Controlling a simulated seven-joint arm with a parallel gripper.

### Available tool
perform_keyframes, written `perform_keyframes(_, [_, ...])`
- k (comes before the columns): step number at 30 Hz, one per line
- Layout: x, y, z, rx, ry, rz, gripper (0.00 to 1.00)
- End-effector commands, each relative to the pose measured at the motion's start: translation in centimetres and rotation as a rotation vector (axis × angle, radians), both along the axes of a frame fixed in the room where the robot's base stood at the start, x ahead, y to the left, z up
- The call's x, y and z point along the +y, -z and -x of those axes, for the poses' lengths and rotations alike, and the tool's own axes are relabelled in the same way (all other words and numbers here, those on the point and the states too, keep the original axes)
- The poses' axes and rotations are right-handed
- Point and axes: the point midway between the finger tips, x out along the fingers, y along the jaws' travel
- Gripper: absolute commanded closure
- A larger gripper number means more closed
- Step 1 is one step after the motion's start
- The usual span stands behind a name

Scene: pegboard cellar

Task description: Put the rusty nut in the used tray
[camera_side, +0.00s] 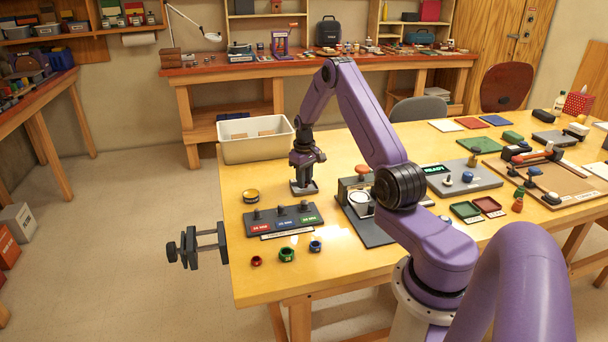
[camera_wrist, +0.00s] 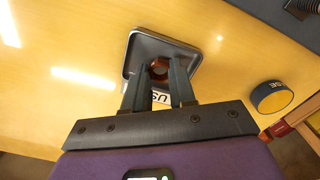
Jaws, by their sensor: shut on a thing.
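The rusty nut (camera_wrist: 159,68) is a small brown ring between my fingertips in the wrist view. My gripper (camera_wrist: 158,76) is shut on it and points down over the used tray. The used tray (camera_wrist: 133,50) is a small grey metal tray with rounded corners; part of its label, "US", shows between my fingers. In the side view, my gripper (camera_side: 304,178) is low over the tray (camera_side: 313,187) near the table's left side, and the nut is hidden there. I cannot tell whether the nut touches the tray floor.
A yellow-and-dark round tin (camera_side: 250,195) stands left of the tray. A white bin (camera_side: 256,150) is behind it. A grey rack with coloured labels (camera_side: 283,219) lies in front, and a dark-based device (camera_side: 358,200) stands to the right. Red, green and blue rings (camera_side: 287,254) sit near the front edge.

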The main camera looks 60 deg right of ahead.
Motion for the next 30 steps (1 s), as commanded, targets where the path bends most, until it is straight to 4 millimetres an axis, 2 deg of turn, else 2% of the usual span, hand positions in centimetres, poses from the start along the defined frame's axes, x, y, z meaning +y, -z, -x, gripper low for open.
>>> perform_keyframes(14, [0.0, 0.73, -0.01, 0.0, 0.0, 0.0, 0.94])
perform_keyframes(15, [0.0, 0.73, -0.01, 0.0, 0.0, 0.0, 0.68])
perform_keyframes(17, [0.0, 0.73, -0.01, 0.0, 0.0, 0.0, 0.49])
perform_keyframes(18, [0.0, 0.72, -0.01, 0.0, 0.0, 0.0, 0.45])
perform_keyframes(26, [0.0, 0.68, 0.0, 0.0, 0.0, 0.0, 0.45])
perform_keyframes(30, [-0.04, 0.01, -0.06, -0.003, 0.0, 0.002, 0.45])
